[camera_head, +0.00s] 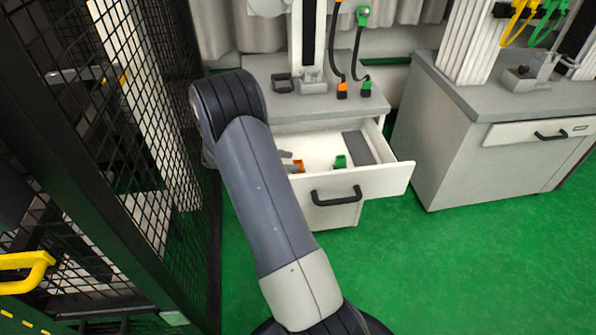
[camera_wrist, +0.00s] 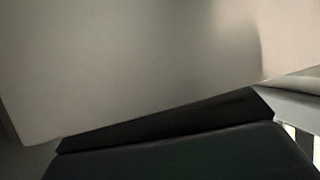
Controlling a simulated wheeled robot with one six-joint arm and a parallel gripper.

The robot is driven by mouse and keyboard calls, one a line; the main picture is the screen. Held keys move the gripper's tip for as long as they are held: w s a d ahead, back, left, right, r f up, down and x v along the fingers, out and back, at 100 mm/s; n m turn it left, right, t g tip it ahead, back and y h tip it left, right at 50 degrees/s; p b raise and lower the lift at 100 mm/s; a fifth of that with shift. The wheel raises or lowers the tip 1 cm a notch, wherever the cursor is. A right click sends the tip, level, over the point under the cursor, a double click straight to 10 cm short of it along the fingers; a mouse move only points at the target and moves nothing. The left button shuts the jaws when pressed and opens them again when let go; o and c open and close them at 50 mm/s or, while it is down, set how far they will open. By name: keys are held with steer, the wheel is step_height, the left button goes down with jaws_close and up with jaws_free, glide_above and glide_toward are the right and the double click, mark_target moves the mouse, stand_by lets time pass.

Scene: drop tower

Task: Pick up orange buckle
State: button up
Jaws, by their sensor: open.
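An orange buckle (camera_head: 299,165) lies in the open white drawer (camera_head: 390,178), toward its left side. It is small and partly hidden. My gripper (camera_head: 289,161) shows only as small grey tips just left of the buckle. It is open, and the rest of it is hidden behind my arm. I cannot tell whether the tips touch the buckle or reach around it. The wrist view shows a large blurred pale surface and a dark shape below it, with no buckle visible.
A green buckle (camera_head: 340,161) and a grey flat piece (camera_head: 358,147) lie further right in the drawer. The drawer's front has a black handle (camera_head: 336,195). The grey cabinet top (camera_head: 300,104) is above. A black mesh fence (camera_head: 150,150) stands left; green floor (camera_head: 470,260) is clear at right.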

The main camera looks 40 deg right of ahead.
steer(key=shift+x, duration=1.2)
steer(key=shift+c, duration=0.4)
jaws_close()
